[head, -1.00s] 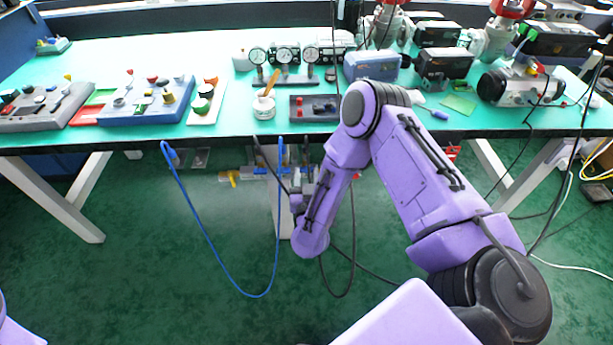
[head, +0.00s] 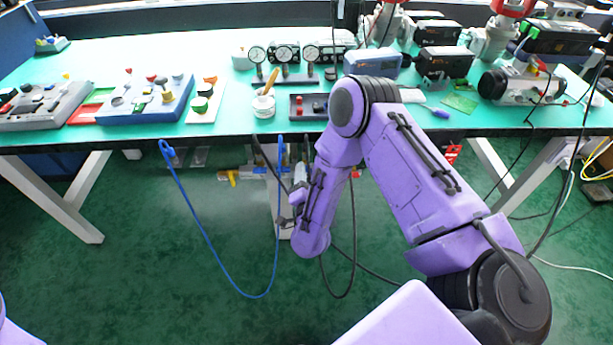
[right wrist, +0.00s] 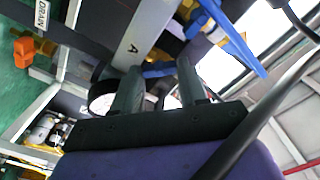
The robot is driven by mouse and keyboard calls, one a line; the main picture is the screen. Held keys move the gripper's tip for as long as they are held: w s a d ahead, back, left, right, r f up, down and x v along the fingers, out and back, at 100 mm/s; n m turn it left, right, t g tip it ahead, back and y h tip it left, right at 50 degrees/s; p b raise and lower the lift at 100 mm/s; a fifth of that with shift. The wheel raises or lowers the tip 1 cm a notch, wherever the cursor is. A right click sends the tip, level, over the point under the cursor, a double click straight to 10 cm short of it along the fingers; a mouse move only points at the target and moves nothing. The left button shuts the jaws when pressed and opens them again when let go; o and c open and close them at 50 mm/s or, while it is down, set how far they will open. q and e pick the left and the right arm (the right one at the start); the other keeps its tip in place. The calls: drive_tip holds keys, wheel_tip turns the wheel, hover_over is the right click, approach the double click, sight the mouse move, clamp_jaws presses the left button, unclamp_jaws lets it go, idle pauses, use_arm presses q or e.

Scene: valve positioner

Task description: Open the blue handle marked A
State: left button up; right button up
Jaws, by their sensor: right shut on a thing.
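The blue handle (right wrist: 158,70) shows in the right wrist view beside a grey plate marked A (right wrist: 132,48). My right gripper (right wrist: 160,82) has its two dark fingers on either side of the handle and is shut on it. The fingers hide part of the handle, so its exact angle is hard to tell. In the head view, my right forearm reaches down in front of the table and mostly hides the right gripper and the handle. My left gripper is not in view.
Below the table edge, a yellow handle (head: 228,176) sits left of my right forearm. A blue hose (head: 205,235) hangs in a loop. An orange part and a plate marked DRAIN (right wrist: 42,15) show in the right wrist view. Instruments cover the green tabletop (head: 150,60).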

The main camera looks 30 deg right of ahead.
drive_tip(key=m+b, duration=0.1)
drive_tip(key=m, duration=0.3)
drive_tip(key=shift+f+m, duration=0.1)
drive_tip(key=shift+m, duration=0.2)
drive_tip(key=m, duration=0.4)
drive_tip(key=shift+b, duration=0.4)
drive_tip(key=o, duration=0.8)
drive_tip(key=b+v, duration=0.1)
drive_tip(key=v, duration=0.9)
drive_tip(key=shift+s+a, duration=0.1)
drive_tip(key=shift+s, duration=0.15)
